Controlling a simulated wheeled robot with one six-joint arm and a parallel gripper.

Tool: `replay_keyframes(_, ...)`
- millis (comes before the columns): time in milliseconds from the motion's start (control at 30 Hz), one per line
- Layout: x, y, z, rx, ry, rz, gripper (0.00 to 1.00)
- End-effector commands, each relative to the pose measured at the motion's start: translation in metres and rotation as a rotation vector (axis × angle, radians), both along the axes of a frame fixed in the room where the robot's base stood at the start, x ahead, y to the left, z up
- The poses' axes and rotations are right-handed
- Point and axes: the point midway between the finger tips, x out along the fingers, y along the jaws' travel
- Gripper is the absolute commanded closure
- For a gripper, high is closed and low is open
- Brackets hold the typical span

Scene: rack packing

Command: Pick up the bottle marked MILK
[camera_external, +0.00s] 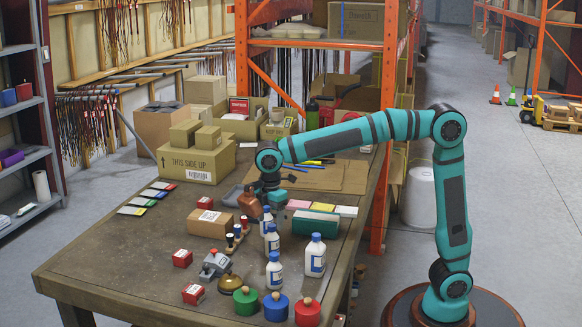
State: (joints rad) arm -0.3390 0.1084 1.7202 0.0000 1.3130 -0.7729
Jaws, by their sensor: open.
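Several white bottles with blue caps stand upright on the workbench (120,255). One white bottle (266,224) is the farthest back, just below my gripper (265,203). Another bottle (272,243) stands in front of it, a third (274,275) stands nearer the front, and a larger one (315,260) stands to the right. Their labels are too small to read, so I cannot tell which is marked MILK. My gripper points down, open, close above the rearmost bottle and beside a brown bottle-like object (250,205). Whether it touches either is unclear.
A cardboard box (210,224), stamps, a grey device (214,264) and small red boxes (193,293) lie left of the bottles. Green, blue and red round pots (307,311) line the front edge. The bench's left front is clear.

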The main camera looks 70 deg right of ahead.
Motion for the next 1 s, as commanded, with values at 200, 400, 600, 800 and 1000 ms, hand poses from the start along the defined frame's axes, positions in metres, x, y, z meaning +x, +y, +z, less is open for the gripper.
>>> replay_keyframes(200,0.0,0.0,-0.011,0.0,0.0,0.0,0.32)
replay_keyframes(400,-0.003,-0.001,-0.028,-0.001,0.002,0.0,0.32)
replay_keyframes(600,-0.004,-0.001,-0.055,0.0,0.001,0.0,0.32)
replay_keyframes(800,-0.004,-0.001,-0.061,0.0,-0.001,0.0,0.32)
replay_keyframes(1000,-0.004,-0.001,-0.061,0.0,-0.001,0.0,0.54)
